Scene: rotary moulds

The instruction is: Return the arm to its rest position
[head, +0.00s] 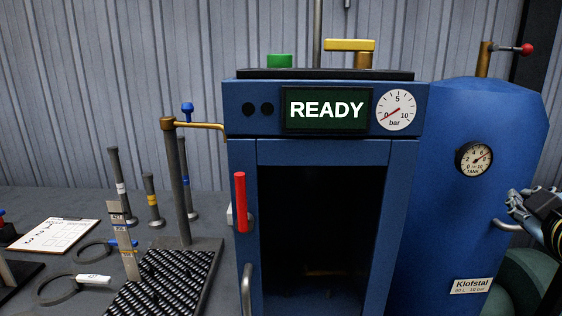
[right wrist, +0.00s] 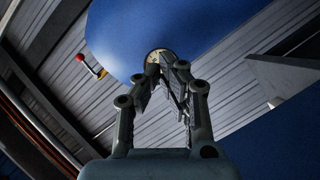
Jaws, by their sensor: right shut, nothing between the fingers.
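My right gripper (head: 516,207) is at the right edge of the head view, in front of the blue tank (head: 455,130). In the right wrist view its fingers (right wrist: 172,72) are closed together with nothing between them, and the tank (right wrist: 190,25) fills the space beyond them. Part of the right arm is cut off by the picture edge. My left gripper is in neither view.
A blue cabinet (head: 408,200) with a dark open front, red handle (head: 240,202) and READY display (head: 326,110) stands in the middle. A ribbed black plate (head: 165,283), dark posts and a clipboard (head: 54,235) occupy the left.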

